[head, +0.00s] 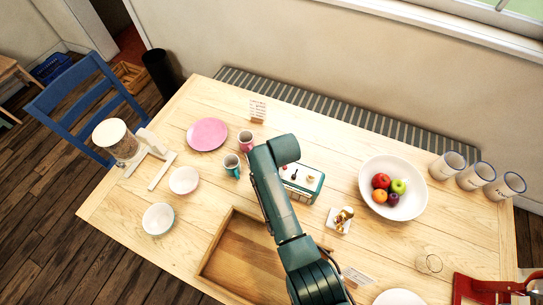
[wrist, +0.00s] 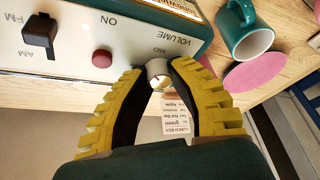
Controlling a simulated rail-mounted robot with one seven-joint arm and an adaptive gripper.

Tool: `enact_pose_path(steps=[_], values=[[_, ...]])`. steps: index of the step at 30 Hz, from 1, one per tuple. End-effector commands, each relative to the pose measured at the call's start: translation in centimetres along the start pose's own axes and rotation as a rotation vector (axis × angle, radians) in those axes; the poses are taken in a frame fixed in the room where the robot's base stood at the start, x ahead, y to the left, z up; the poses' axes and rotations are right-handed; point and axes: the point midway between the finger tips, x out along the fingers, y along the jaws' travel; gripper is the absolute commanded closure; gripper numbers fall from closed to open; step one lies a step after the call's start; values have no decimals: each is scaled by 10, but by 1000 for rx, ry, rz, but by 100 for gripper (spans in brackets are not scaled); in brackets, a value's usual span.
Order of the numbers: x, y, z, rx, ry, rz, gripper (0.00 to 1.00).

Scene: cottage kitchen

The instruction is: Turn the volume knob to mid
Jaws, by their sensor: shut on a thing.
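The radio (head: 312,180) is a teal box with a pale top panel, standing on the table and partly covered by my arm in the head view. In the wrist view its panel (wrist: 75,55) appears upside down, with VOLUME and MID printed beside a small round metallic knob (wrist: 158,68). My gripper (wrist: 157,74) has its yellow-ribbed fingers on either side of this knob, shut on it. A small mark shows on the knob's face; its exact pointing direction is hard to tell. My fingers are hidden in the head view.
A red button (wrist: 102,58) and a black AM/FM switch (wrist: 41,33) sit beside the knob. A teal mug (head: 232,165), a pink mug (head: 245,139) and a wooden tray (head: 208,258) are near the radio. A fruit bowl (head: 408,208) stands to the right.

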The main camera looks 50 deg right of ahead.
Motion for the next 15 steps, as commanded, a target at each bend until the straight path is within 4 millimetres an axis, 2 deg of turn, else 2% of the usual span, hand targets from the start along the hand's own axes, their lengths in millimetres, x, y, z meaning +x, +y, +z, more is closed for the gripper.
enact_pose_path(steps=[15], values=[[2,-1,2,382,18,160,100]])
